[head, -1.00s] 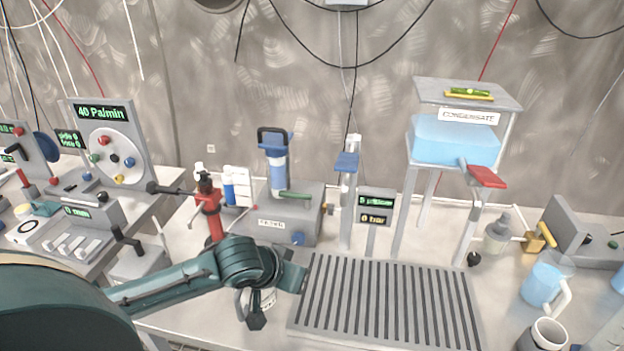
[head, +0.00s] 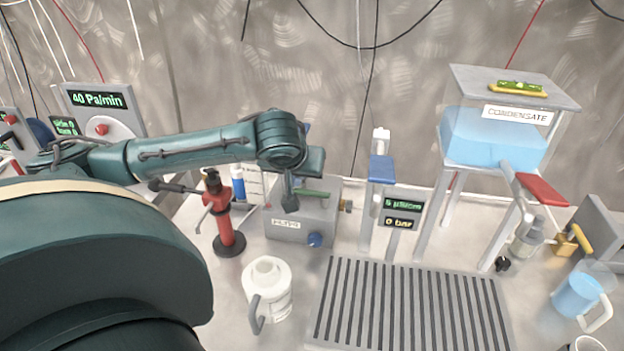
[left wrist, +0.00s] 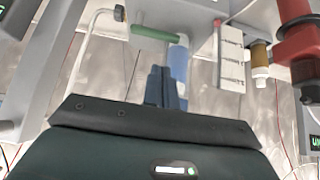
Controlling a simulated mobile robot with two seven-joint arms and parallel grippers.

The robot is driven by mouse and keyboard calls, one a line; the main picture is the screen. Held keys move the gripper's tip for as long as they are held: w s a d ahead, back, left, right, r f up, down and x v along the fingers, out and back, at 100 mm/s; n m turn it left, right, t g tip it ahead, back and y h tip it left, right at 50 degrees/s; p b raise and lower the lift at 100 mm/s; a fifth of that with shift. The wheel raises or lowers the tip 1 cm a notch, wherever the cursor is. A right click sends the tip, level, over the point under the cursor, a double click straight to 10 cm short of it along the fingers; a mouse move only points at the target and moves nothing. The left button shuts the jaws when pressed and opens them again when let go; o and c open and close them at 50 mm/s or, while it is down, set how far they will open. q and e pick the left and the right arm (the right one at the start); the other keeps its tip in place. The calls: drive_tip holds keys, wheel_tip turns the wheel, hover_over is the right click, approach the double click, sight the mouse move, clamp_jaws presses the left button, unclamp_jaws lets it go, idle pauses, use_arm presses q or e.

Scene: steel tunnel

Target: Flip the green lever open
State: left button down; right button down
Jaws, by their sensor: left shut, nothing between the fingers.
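The green lever (head: 314,193) lies roughly level on top of the grey pump box (head: 284,230) in the head view. In the left wrist view the green lever (left wrist: 153,33) shows just beyond my fingertips. My left gripper (head: 291,203) is shut and empty, pointing down at the left end of the lever. In the left wrist view its closed fingers (left wrist: 163,76) are close below the lever; I cannot tell whether they touch it. My left arm hides most of the blue filter housing behind. My right gripper is not in view.
A red hand pump (head: 228,225) stands left of the box. A white jug (head: 268,285) stands in front. The condensate tank (head: 490,138) stands further right.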

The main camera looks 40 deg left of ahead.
use_arm(q)
drive_tip(key=x, duration=1)
drive_tip(key=shift+d, duration=0.1)
idle(0.6)
